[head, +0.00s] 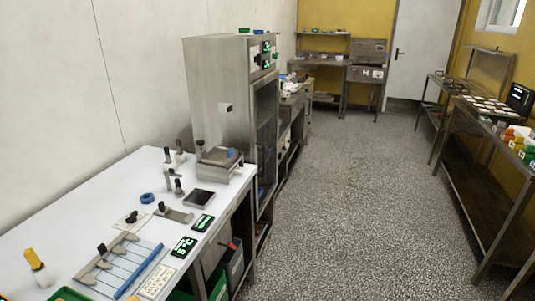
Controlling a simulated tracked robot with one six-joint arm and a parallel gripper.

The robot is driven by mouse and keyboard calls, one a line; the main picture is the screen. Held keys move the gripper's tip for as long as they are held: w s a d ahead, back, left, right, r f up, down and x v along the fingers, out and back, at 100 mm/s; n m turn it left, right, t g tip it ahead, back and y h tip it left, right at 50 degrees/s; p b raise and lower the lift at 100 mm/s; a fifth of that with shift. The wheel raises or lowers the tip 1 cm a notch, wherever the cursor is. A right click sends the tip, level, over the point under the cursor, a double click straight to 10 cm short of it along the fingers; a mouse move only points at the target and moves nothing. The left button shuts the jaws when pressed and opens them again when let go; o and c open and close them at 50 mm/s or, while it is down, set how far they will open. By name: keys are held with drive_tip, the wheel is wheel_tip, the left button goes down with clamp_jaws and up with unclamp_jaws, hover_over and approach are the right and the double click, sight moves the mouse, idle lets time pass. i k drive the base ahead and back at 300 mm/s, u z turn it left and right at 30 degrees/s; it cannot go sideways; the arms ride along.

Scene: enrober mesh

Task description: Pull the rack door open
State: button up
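The rack is a tall steel cabinet (215,95) standing against the left wall, beyond the white table. Its door (264,125) is a steel-framed dark panel on the side facing the aisle, seen at a steep angle. The door looks flush with the cabinet front, so it appears shut. I cannot make out a handle clearly. A control panel with green displays (264,55) sits above the door. My gripper is not in view, and nothing is seen touching the door.
A white table (75,215) with small tools and a boxy steel device (218,165) stands before the cabinet at left. Green bins (217,284) sit below it. Steel benches (487,185) line the right. The speckled floor (350,200) between is clear.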

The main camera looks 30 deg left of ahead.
sight(253, 87)
drive_tip(key=i, duration=2.75)
drive_tip(key=u, duration=2.05)
